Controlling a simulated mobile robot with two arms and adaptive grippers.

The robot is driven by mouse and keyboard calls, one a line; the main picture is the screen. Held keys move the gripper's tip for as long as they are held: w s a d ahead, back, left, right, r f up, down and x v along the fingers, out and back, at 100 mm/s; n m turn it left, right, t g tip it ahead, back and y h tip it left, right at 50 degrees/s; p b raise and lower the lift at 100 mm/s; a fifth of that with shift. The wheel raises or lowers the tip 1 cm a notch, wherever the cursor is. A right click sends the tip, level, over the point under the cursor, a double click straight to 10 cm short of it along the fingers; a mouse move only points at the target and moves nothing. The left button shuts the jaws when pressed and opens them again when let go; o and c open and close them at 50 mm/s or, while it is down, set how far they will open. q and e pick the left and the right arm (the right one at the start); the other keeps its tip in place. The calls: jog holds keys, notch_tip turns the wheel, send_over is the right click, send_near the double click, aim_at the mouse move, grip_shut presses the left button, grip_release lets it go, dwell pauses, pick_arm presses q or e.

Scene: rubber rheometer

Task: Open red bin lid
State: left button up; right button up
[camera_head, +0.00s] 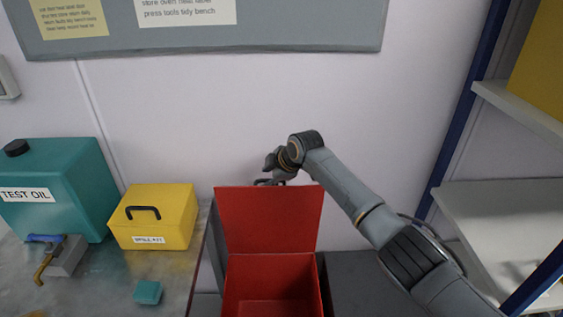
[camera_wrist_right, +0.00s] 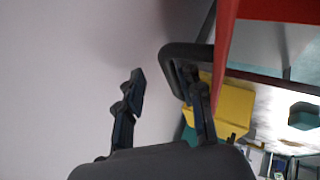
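The red bin (camera_head: 272,290) stands at the bottom centre of the head view. Its red lid (camera_head: 270,220) is raised about upright at the back, and the inside of the bin shows. A dark handle (camera_head: 265,182) sits at the lid's top edge; it also shows in the right wrist view (camera_wrist_right: 187,50). My right gripper (camera_head: 271,165) is at the lid's upper edge, partly hidden behind its own wrist. In the right wrist view its fingers (camera_wrist_right: 163,88) are apart, with the handle close to the right-hand finger; I cannot tell whether they touch. My left gripper is not in view.
A metal bench (camera_head: 100,275) on the left holds a teal oil can (camera_head: 65,175), a yellow box (camera_head: 155,218) and a small teal block (camera_head: 148,292). A shelf unit (camera_head: 500,215) stands on the right. The wall is close behind the bin.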

jog(key=r, duration=0.1)
jog(key=d+r, duration=0.1)
jog(key=r, duration=0.1)
jog(key=s+d+r, duration=0.1)
jog(key=shift+d+r, duration=0.2)
jog(key=shift+r, duration=0.1)
jog(key=v, duration=0.6)
jog(key=shift+s+d, duration=0.15)
jog(key=shift+s, duration=0.4)
jog(key=shift+a, duration=0.2)
jog(key=shift+s+r, duration=0.1)
jog(key=shift+s, duration=0.05)
jog(key=shift+d, duration=0.1)
